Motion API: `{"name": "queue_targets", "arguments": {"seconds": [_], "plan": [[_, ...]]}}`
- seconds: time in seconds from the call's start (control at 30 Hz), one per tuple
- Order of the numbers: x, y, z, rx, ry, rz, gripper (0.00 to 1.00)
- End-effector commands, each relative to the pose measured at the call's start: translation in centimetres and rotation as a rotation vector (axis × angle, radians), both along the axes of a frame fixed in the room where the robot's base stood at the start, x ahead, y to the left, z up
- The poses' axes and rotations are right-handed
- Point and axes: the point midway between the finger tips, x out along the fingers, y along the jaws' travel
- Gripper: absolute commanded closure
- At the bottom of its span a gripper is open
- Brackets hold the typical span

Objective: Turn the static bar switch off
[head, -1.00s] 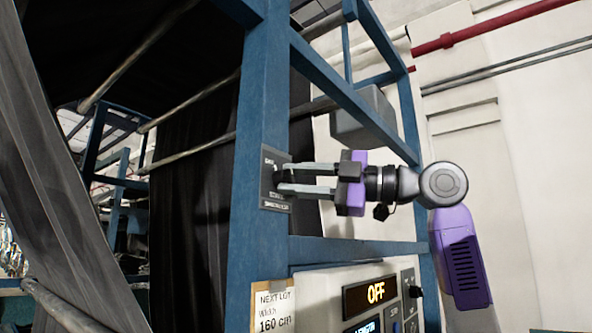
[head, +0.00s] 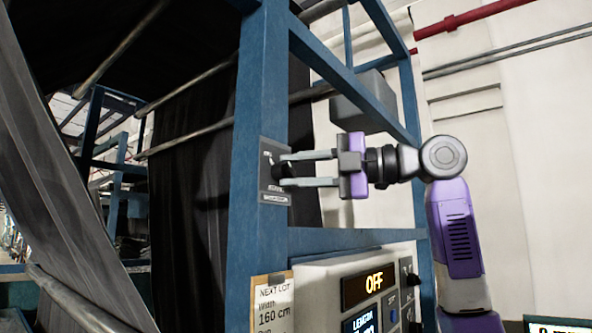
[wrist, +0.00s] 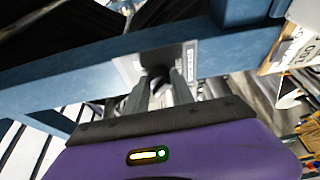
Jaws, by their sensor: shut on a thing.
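The static bar switch is a dark knob (head: 282,170) on a small grey plate (head: 270,184) with printed labels, fixed to a blue upright post (head: 257,228). My gripper (head: 288,169) reaches in from the right, its two pale fingers pointing left, one above and one below the knob. The fingers are shut on the knob. In the wrist view the fingertips (wrist: 160,92) meet the dark knob (wrist: 156,73) in front of the plate (wrist: 128,70). The knob is partly hidden by the fingers, and its pointing direction cannot be read.
A control panel (head: 330,285) with an orange "OFF" display (head: 367,286) stands below my arm. A paper tag (head: 272,308) hangs beside it. Blue frame beams surround the gripper, with a grey box (head: 365,103) above. Dark cloth (head: 185,200) hangs on rollers to the left.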

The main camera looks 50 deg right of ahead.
Motion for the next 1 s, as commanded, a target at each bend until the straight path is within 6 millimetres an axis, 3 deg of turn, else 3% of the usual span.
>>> {"name": "queue_targets", "arguments": {"seconds": [0.13,0.17,0.27,0.67,1.0], "plan": [[0.1,0.0,-0.1,-0.001,0.003,0.0,1.0],[0.1,0.0,-0.1,-0.001,0.003,0.0,0.67],[0.1,0.0,-0.1,-0.001,0.002,0.0,0.49],[-0.6,-0.3,-0.1,0.001,0.0,-0.001,0.49],[-5.3,-2.4,-0.2,-0.001,0.0,-0.001,0.49]]}}
